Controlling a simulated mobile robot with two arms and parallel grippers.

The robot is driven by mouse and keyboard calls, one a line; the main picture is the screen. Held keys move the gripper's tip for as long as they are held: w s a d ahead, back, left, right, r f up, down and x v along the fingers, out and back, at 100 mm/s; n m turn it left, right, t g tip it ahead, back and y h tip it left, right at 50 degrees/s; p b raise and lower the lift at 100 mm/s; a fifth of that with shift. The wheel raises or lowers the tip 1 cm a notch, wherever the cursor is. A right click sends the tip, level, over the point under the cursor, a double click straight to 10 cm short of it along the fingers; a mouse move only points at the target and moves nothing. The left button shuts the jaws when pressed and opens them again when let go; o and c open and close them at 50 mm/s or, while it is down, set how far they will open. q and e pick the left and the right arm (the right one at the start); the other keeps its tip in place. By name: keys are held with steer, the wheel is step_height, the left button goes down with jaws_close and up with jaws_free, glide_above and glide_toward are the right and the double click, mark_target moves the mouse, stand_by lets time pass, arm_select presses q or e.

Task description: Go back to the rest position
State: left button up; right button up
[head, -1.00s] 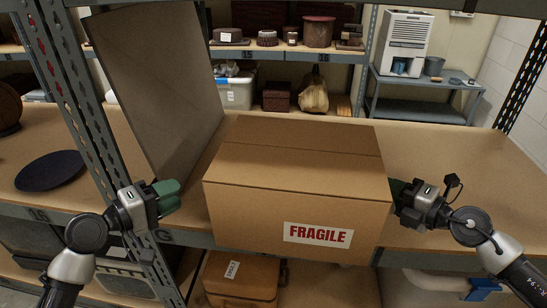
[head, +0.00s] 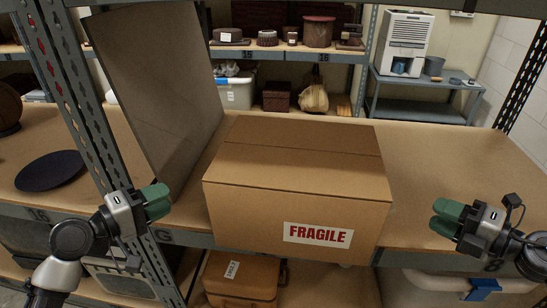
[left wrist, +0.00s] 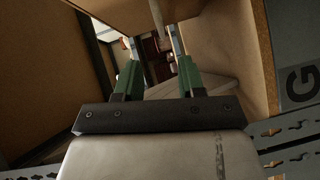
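A closed brown cardboard box (head: 260,205) with a white and red FRAGILE label sits on the wooden shelf (head: 450,160), near its front edge. My left gripper (head: 168,201) is to the left of the box, apart from it, with green fingers. In the left wrist view, the left gripper (left wrist: 158,72) has its fingers apart and nothing between them. My right gripper (head: 436,218) is to the right of the box with a clear gap; its green fingers are spread and empty.
A grey upright panel (head: 155,90) and a metal shelf post (head: 85,110) stand left of the box. A dark round disc (head: 50,170) lies on the left shelf. A brown case (head: 240,280) is below. The shelf right of the box is clear.

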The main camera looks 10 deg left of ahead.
steer(key=shift+s+d, duration=0.2)
